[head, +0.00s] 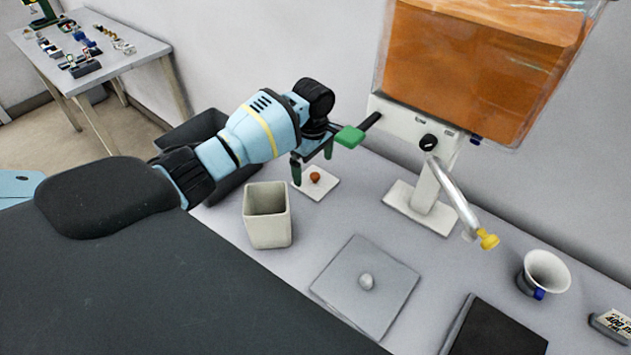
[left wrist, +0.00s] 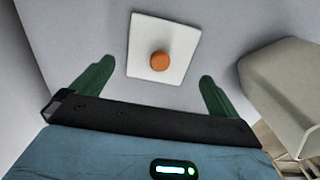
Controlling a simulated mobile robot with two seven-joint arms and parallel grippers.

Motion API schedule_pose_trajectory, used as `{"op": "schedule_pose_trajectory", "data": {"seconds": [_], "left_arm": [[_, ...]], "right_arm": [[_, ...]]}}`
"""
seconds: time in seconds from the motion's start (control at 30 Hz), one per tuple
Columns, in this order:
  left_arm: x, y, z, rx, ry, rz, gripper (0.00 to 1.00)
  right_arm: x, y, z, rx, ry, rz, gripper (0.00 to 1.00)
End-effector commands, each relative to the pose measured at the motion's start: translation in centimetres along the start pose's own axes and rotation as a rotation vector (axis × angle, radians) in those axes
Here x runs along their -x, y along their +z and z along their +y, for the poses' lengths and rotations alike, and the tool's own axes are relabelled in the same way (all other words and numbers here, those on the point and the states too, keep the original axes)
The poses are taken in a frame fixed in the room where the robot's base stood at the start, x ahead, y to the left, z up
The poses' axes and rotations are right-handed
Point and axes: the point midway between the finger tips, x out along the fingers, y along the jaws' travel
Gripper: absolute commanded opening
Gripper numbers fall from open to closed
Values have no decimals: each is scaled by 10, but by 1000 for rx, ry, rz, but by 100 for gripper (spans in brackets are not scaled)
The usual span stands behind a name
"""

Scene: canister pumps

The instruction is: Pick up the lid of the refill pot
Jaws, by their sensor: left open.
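A small white square lid with an orange-brown knob (head: 315,178) lies flat on the table at the back left. It also shows in the left wrist view, its white plate (left wrist: 146,66) lying beyond my fingers. My left gripper (head: 312,162) is open above the lid, its green fingers pointing down and apart on either side of the knob. Nothing is between the fingers; they appear clear of the lid. An open cream square pot (head: 268,228) stands nearer, and its side shows at the right of the left wrist view (left wrist: 285,85). My right gripper is not in view.
A stand (head: 428,192) holds a big orange-filled tank (head: 480,65) and a yellow-tipped spout. A larger grey square plate with a grey knob (head: 345,275), a dark slab (head: 495,330) and a white cup (head: 547,270) lie right. A green paddle (head: 349,137) is close to my gripper.

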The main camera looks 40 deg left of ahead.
Motion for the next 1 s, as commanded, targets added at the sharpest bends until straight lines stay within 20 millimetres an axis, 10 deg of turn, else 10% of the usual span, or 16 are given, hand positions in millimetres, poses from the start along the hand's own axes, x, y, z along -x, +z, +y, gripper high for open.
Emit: {"op": "schedule_pose_trajectory", "data": {"seconds": [0.23,0.57,0.83,1.0], "left_arm": [[-37,4,0,1,-5,1,100],[-40,4,1,0,-1,1,100],[-40,4,1,0,-1,1,65],[-40,4,1,0,0,1,63]], "right_arm": [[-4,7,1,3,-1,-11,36],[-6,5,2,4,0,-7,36],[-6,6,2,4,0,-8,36],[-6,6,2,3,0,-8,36]]}}
